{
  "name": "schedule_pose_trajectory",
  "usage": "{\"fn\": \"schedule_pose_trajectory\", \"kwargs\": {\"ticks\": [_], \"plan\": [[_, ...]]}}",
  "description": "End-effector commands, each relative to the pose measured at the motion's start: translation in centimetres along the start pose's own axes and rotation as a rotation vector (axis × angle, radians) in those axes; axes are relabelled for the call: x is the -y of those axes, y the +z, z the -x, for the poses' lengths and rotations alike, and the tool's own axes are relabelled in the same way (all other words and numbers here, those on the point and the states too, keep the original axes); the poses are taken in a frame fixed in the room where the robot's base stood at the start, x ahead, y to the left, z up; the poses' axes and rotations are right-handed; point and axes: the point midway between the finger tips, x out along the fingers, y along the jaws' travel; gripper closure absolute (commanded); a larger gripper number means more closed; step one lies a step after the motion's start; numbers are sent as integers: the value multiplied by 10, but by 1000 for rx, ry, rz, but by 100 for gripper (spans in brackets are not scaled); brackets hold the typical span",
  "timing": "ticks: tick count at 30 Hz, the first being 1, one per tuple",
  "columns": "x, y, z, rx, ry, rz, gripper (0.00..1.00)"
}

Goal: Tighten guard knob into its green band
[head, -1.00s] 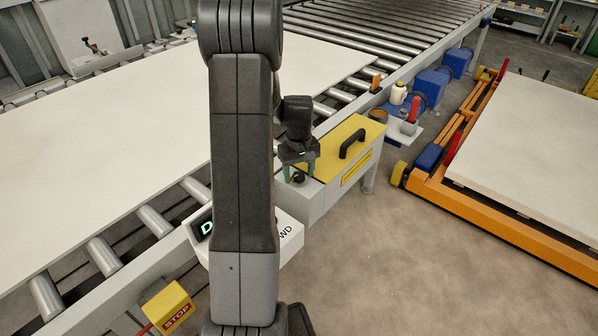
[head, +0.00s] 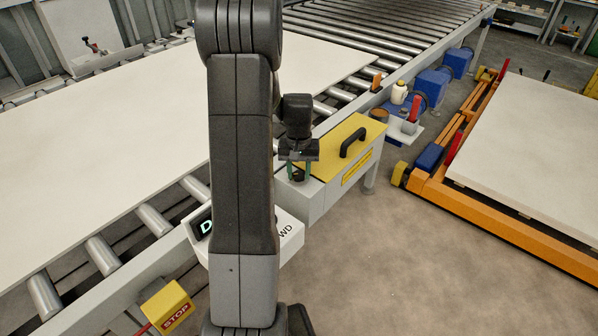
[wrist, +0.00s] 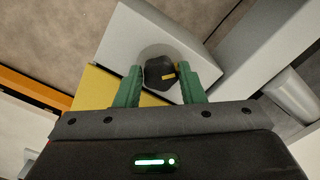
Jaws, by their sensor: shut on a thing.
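The guard knob (wrist: 158,68) is black with a yellow mark, on a round grey plate (wrist: 172,50) on the grey housing beside the yellow guard cover (head: 333,152). In the wrist view it sits between the green fingers of my gripper (wrist: 161,82), which is shut on it. In the head view my gripper (head: 299,175) points down over the housing's near end, and its fingers mostly hide the knob. I cannot make out a green band around the knob in either view.
A black handle (head: 353,143) stands on the yellow cover. A roller conveyor with a large pale board (head: 90,150) lies to the left. A yellow STOP box (head: 168,305) is at the front. An orange cart (head: 490,225) stands right, with clear floor between.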

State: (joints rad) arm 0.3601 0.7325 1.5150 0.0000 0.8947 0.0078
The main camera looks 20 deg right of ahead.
Motion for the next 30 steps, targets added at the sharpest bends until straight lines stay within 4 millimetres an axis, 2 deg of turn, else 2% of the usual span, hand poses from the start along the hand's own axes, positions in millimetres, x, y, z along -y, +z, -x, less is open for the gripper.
{"fn": "schedule_pose_trajectory", "kwargs": {"ticks": [11,12,15,25,30], "plan": [[0,0,1,-2,0,-31,87],[0,0,1,-2,0,-31,62],[0,0,1,-2,0,-30,43],[0,0,3,-2,0,-30,43],[0,-1,24,-6,0,-30,43]]}}
